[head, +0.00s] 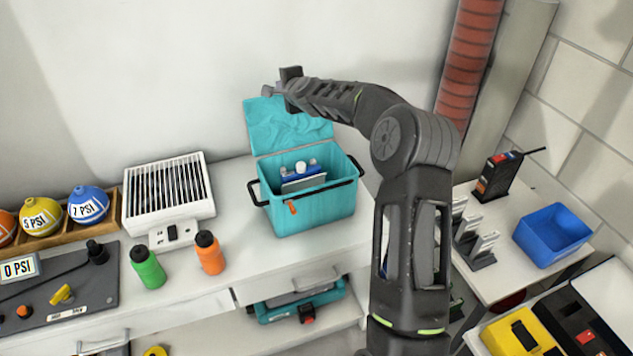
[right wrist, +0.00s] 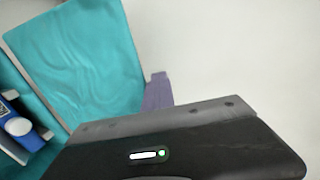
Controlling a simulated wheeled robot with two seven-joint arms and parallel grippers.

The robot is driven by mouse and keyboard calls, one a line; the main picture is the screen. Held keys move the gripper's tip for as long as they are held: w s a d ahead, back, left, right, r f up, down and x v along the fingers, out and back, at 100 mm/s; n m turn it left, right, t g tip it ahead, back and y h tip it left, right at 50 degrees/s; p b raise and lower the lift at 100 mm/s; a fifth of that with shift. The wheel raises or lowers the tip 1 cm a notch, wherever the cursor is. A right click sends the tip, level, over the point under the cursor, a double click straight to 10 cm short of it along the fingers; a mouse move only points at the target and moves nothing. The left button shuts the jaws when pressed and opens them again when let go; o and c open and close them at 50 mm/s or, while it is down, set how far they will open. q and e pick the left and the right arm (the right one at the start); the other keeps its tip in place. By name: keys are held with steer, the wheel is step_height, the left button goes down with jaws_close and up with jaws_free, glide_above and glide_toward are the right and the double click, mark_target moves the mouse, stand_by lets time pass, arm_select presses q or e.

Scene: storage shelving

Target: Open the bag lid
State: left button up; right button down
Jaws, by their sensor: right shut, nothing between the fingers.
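The teal bag (head: 310,208) stands on the white counter with its lid (head: 283,125) raised at the back, leaning toward the wall. Inside the bag are a blue item (head: 302,174) and white-topped containers. My right gripper (head: 277,90) is shut and empty, above and in front of the raised lid's upper part in the head view. In the right wrist view the lid (right wrist: 75,60) fills the left side, beside the gripper, and a blue-and-white item (right wrist: 18,125) shows at the left edge. I cannot tell whether the gripper touches the lid. My left gripper is out of view.
A white vented box (head: 168,195) stands left of the bag, with a green bottle (head: 148,267) and an orange bottle (head: 209,254) in front. Labelled balls (head: 88,204) sit in a wooden rack at far left. A blue bin (head: 552,235) is on the right table.

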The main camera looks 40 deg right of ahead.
steer(key=shift+f, duration=0.45)
steer(key=shift+r+p, duration=0.65)
steer(key=shift+r, duration=0.25)
steer(key=shift+r, duration=0.1)
steer(key=r+p, duration=0.1)
steer(key=r, duration=0.1)
steer(key=s+r+p, duration=0.1)
steer(key=r, duration=0.1)
steer(key=shift+s+a+r+p, duration=0.1)
steer(key=shift+s+r+p, duration=0.05)
steer(key=shift+p, duration=0.2)
steer(key=s+a+r+p, duration=0.1)
steer(key=s+r, duration=0.2)
steer(key=r, duration=0.5)
steer(key=shift+s+r+p, duration=0.25)
steer(key=shift+s+p, duration=0.05)
steer(key=shift+p, duration=0.1)
